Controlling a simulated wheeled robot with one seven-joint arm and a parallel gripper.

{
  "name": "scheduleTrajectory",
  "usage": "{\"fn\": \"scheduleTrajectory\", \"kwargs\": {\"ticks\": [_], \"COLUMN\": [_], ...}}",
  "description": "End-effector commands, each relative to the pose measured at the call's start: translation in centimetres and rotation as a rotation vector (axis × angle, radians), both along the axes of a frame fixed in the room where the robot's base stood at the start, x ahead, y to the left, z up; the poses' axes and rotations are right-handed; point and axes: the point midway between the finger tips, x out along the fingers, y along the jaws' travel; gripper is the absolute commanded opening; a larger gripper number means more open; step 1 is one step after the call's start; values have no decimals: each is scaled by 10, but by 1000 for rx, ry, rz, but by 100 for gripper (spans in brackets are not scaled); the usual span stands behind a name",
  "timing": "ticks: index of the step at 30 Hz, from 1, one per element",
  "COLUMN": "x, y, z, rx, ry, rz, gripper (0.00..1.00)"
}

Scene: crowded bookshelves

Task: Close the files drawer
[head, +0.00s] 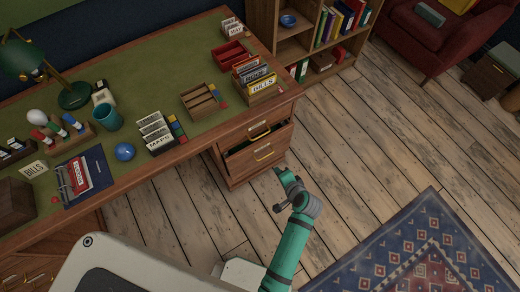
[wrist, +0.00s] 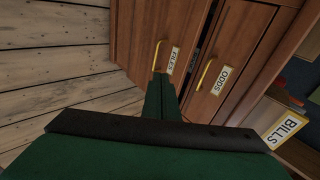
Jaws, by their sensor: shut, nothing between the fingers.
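The files drawer (head: 276,152) is the lower wooden drawer at the right end of the desk. It stands out partly, with a dark gap above its front. In the wrist view its front (wrist: 142,28) carries a FILES label (wrist: 173,60) and a brass handle (wrist: 156,56). The odds drawer (wrist: 235,52), with its own label and handle, is beside it there and above it in the head view (head: 272,128). My gripper (head: 279,171) is shut and empty, just in front of the files drawer. Its fingertips (wrist: 161,80) appear close to the handle; contact cannot be told.
The green-topped desk (head: 215,125) holds file boxes, trays, a lamp and a cup. A box of cards marked BILLS (head: 262,88) stands above the drawers. A bookshelf (head: 292,50) stands behind. The plank floor (head: 345,150) is clear right of the drawers; a patterned rug (head: 420,250) lies front right.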

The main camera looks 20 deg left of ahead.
Motion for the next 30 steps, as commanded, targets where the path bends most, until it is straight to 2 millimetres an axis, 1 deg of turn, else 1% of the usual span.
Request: {"fn": "scheduleTrajectory", "kwargs": {"ticks": [1, 3, 7, 10, 13, 16, 27, 28, 30], "x": [10, 17, 24, 27, 31, 39, 69, 71, 79], "y": [8, 16, 24, 29, 35, 44, 84, 87, 96], "z": [4, 9, 13, 11, 4, -6, -53, -56, -53], "rx": [32, 68, 104, 113, 114, 113, 111, 111, 111], "ry": [19, 43, 70, 78, 79, 78, 78, 77, 74], "rz": [12, 25, 39, 43, 44, 45, 44, 44, 45], "gripper": [0, 0, 0, 0, 0, 0, 0, 0, 0]}}
